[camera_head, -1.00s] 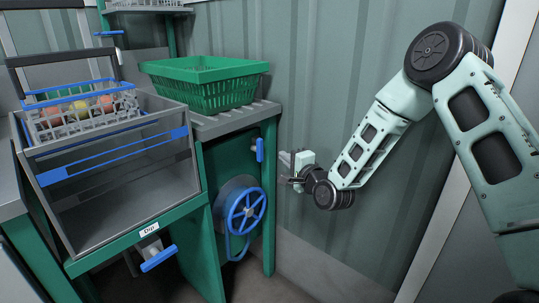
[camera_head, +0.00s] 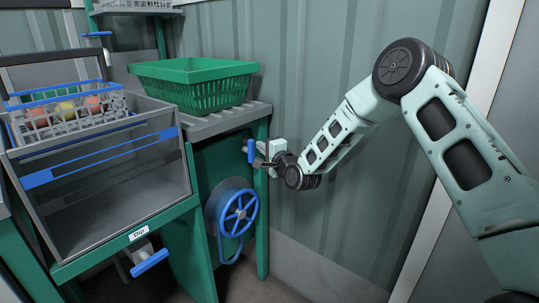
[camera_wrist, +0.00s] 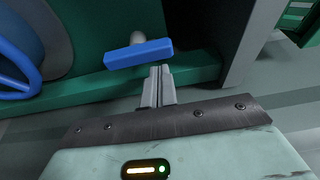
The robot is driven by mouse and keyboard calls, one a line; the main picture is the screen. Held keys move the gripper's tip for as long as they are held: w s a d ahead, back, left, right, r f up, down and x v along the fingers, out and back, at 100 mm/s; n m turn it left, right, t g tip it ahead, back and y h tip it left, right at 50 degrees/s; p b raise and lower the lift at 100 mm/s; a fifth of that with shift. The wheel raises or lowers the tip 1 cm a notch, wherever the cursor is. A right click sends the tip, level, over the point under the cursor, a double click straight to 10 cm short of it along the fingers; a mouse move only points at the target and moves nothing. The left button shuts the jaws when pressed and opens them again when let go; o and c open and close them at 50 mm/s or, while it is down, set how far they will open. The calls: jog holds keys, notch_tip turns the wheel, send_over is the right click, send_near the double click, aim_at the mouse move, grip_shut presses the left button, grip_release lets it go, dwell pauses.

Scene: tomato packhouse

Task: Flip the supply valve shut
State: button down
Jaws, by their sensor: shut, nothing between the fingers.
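A blue lever handle (camera_head: 251,151) sits on a short stem on the green panel, above the blue handwheel. It stands upright in the head view, and no label on it is readable. In the wrist view the lever (camera_wrist: 138,53) is a blue bar just beyond my fingertips, with its pale stem behind it. My gripper (camera_head: 261,163) is beside the lever's lower right in the head view. In the wrist view my gripper (camera_wrist: 160,70) has its two fingers together and empty, close to the bar's lower edge. I cannot tell whether they touch it.
The blue handwheel (camera_head: 238,214) is below the lever. A green crate (camera_head: 190,85) stands on the slatted shelf above. The tank labelled Dip (camera_head: 100,195) is at left, with another blue handle (camera_head: 149,262) beneath. A blue tap (camera_head: 97,33) is upper left. A corrugated wall (camera_head: 340,210) is behind.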

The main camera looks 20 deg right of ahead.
jog(key=shift+w+a, duration=0.1)
jog(key=shift+w, duration=0.45)
